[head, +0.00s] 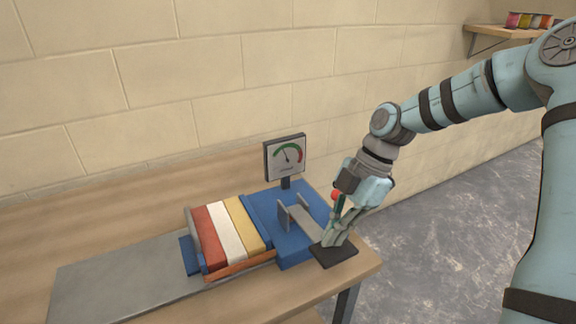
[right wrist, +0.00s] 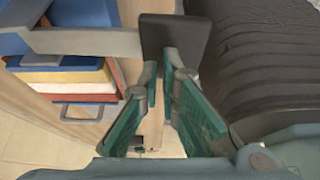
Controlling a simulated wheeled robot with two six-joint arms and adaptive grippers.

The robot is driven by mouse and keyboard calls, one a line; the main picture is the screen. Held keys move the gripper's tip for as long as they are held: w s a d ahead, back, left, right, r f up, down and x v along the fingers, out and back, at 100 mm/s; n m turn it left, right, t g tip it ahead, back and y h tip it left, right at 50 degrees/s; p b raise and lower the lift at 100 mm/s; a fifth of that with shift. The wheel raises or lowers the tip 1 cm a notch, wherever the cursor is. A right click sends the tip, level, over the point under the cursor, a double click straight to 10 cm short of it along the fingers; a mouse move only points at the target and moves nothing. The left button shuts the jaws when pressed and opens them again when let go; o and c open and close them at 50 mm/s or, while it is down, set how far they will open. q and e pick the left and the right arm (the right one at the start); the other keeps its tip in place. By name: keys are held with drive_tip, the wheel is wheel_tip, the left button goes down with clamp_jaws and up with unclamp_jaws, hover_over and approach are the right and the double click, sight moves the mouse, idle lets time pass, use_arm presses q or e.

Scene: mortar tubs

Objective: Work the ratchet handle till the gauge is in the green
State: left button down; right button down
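The gauge (head: 286,158) stands on a short post on the blue press (head: 292,232). Its needle points up and slightly left, under a green arc with red at its right end; exact reading is too small to tell. The ratchet handle is a grey bar reaching from the press to a flat dark end plate (head: 333,256), also seen in the right wrist view (right wrist: 172,40). My right gripper (head: 335,241) points down at this plate, fingertips at or just above it; contact is unclear. Its fingers stand slightly apart with nothing seen between them. My left gripper is out of view.
Red, white and yellow blocks (head: 230,235) sit side by side in the press frame. A grey plate (head: 120,280) lies on the wooden bench (head: 70,222) to the left. A block wall stands behind. A shelf (head: 495,33) with colourful items hangs far right.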

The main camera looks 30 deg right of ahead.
drive_tip(key=shift+f, duration=0.55)
drive_tip(key=r+p, duration=0.3)
drive_tip(key=r, duration=0.2)
drive_tip(key=r+p, duration=0.2)
drive_tip(key=shift+w+d+r+p, duration=0.15)
drive_tip(key=shift+w+r+p, duration=0.1)
drive_tip(key=shift+w+p, duration=0.1)
drive_tip(key=shift+f, duration=0.1)
drive_tip(key=shift+w+f, duration=0.1)
